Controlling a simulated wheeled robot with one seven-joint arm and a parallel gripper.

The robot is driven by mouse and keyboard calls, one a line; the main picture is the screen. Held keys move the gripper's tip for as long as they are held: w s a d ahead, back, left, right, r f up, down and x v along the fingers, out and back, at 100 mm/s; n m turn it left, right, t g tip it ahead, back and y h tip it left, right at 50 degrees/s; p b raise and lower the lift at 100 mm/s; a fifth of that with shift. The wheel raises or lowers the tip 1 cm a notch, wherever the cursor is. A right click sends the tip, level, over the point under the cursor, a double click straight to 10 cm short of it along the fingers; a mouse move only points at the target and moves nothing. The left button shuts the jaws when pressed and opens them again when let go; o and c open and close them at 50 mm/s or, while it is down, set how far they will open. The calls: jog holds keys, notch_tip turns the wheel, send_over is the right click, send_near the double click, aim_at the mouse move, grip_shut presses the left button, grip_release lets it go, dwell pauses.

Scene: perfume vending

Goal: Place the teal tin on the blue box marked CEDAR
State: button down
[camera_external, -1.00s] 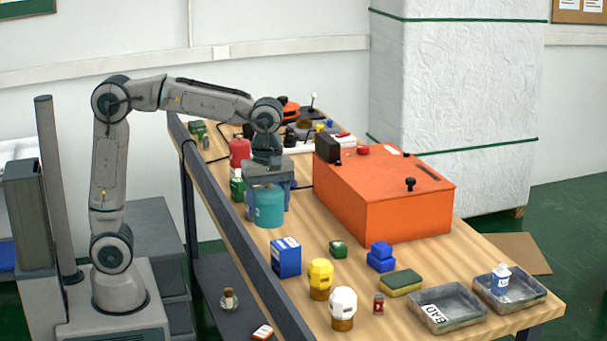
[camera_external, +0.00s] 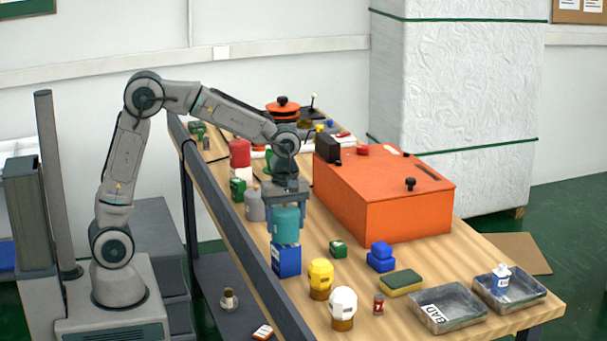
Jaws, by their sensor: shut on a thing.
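The teal tin (camera_external: 286,226) is upright between the fingers of my gripper (camera_external: 286,215), which is shut on it. The blue box (camera_external: 286,262) stands upright near the table's left edge, directly below the tin in the picture. The tin's bottom overlaps the box's top edge in this view, and I cannot tell whether they touch. The box's lettering is too small to read as CEDAR.
A grey tin (camera_external: 254,206) stands just behind left, with a red-topped container (camera_external: 240,153) farther back. A large orange case (camera_external: 385,200) stands right. A yellow-capped bottle (camera_external: 320,275) and a white-capped one (camera_external: 343,305) stand in front. Two trays (camera_external: 447,305) lie at front right.

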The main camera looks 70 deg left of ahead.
jog(key=shift+f, duration=0.55)
jog(key=shift+f, duration=0.1)
jog(key=shift+c, duration=1.8)
grip_release()
